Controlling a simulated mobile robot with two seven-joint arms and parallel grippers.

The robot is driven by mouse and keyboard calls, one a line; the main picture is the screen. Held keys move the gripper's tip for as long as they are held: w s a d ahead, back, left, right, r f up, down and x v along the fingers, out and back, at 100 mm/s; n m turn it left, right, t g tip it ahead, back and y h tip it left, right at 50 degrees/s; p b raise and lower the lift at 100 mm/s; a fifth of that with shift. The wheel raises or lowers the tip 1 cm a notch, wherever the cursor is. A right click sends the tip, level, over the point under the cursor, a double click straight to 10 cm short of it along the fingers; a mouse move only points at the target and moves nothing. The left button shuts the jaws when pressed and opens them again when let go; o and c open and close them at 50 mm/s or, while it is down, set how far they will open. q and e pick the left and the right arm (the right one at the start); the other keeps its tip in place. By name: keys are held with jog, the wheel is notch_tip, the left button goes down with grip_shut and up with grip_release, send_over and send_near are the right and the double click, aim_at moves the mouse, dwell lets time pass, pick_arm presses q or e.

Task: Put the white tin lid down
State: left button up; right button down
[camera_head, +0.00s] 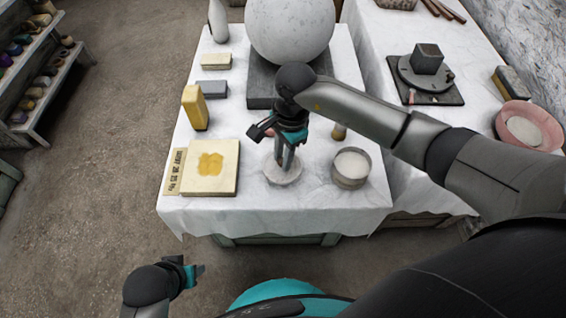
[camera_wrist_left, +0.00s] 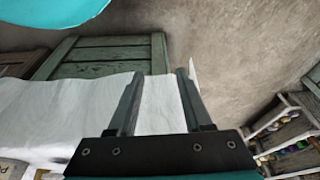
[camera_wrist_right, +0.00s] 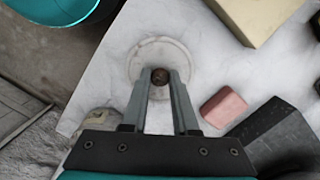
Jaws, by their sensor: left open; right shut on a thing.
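The white tin lid (camera_head: 283,174) is a pale round disc near the front of the white-clothed table (camera_head: 300,214). My right gripper (camera_head: 284,160) points down over it, shut on its brown knob. The right wrist view shows the lid (camera_wrist_right: 139,50) and the knob (camera_wrist_right: 160,76) between the fingertips. The lid looks level, at or very near the cloth; I cannot tell whether it touches. The open round tin (camera_head: 351,182), with white powder inside, stands just right of the lid. My left gripper (camera_head: 200,271) is open and empty, off the table's front edge.
A cream slab with a yellow patch (camera_head: 225,182) lies left of the lid. A yellow block (camera_head: 195,108) stands behind it. A large plaster sphere (camera_head: 290,25) rests on a dark slab (camera_head: 260,88) at the back. A pinkish block (camera_wrist_right: 222,107) lies near the lid.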

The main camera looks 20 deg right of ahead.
notch_tip(320, 180, down, 2)
jog(key=shift+f+b, duration=0.1)
jog(key=shift+b, duration=0.25)
pick_arm(q)
jog(key=shift+w+r, duration=0.15)
jog(key=shift+r, duration=0.4)
jog(key=shift+w+r, duration=0.15)
jog(key=shift+r, duration=0.35)
pick_arm(e)
jog(key=shift+f, duration=0.25)
jog(key=shift+f, duration=0.1)
jog(key=c, duration=0.7)
grip_release()
pick_arm(q)
jog(key=shift+r, duration=0.25)
jog(key=shift+w, duration=0.1)
